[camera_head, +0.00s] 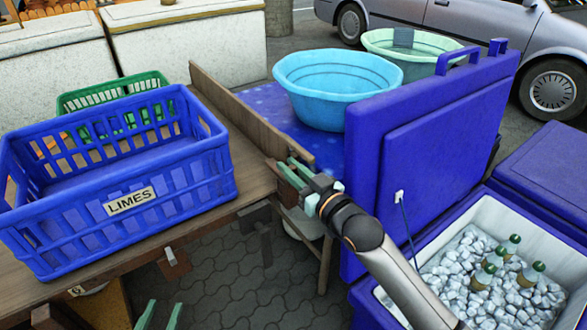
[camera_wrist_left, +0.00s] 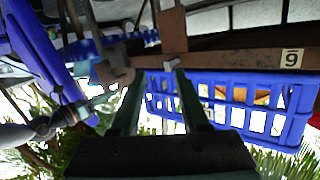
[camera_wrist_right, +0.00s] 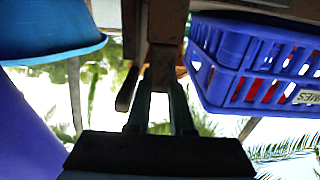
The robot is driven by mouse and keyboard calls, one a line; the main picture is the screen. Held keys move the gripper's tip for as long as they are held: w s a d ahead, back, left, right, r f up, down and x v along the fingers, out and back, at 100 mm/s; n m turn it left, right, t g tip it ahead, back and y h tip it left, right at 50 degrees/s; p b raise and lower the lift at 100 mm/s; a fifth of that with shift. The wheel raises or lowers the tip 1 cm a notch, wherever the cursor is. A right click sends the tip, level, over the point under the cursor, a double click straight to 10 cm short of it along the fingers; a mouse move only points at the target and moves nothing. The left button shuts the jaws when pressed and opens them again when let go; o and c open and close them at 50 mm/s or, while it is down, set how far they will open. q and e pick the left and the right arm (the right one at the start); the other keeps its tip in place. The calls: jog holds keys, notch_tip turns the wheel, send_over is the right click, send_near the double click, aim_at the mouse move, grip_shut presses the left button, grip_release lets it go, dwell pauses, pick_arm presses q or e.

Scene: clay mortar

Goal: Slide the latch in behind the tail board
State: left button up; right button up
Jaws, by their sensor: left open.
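The tail board (camera_head: 240,112) is a long brown plank on edge along the cart's right side. My right gripper (camera_head: 290,174) is at its near end; in the right wrist view its fingers (camera_wrist_right: 160,108) close around the wood. A brown piece with a pale grey block (camera_head: 174,262), seemingly the latch, sits at the cart's front edge, below the blue crate. My left gripper (camera_head: 159,316) is open and empty at the bottom, below and in front of that piece. In the left wrist view its fingers (camera_wrist_left: 160,75) are apart under the cart edge.
A blue LIMES crate (camera_head: 95,243) and a green crate (camera_head: 110,92) stand on the cart. Blue basin (camera_head: 335,90) and green basin (camera_head: 420,48) are behind the upright cooler lid (camera_head: 432,140). An open ice cooler (camera_head: 490,225) with bottles stands right. Paving lies below.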

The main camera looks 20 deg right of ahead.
jog(key=shift+o, duration=0.8)
jog(key=shift+w, duration=0.15)
pick_arm(q)
jog(key=shift+w, duration=0.1)
pick_arm(e)
jog(key=shift+s+d, duration=0.15)
jog(key=shift+s, duration=0.35)
pick_arm(q)
jog(key=s+f+n+g+y+p, duration=0.1)
jog(key=s+f+g, duration=0.4)
jog(key=f, duration=0.5)
jog(key=shift+s+f+p, duration=0.15)
jog(key=shift+f+p, duration=0.15)
jog(key=shift+p, duration=0.25)
pick_arm(e)
jog(key=v, duration=1.1)
jog(key=shift+s, duration=0.25)
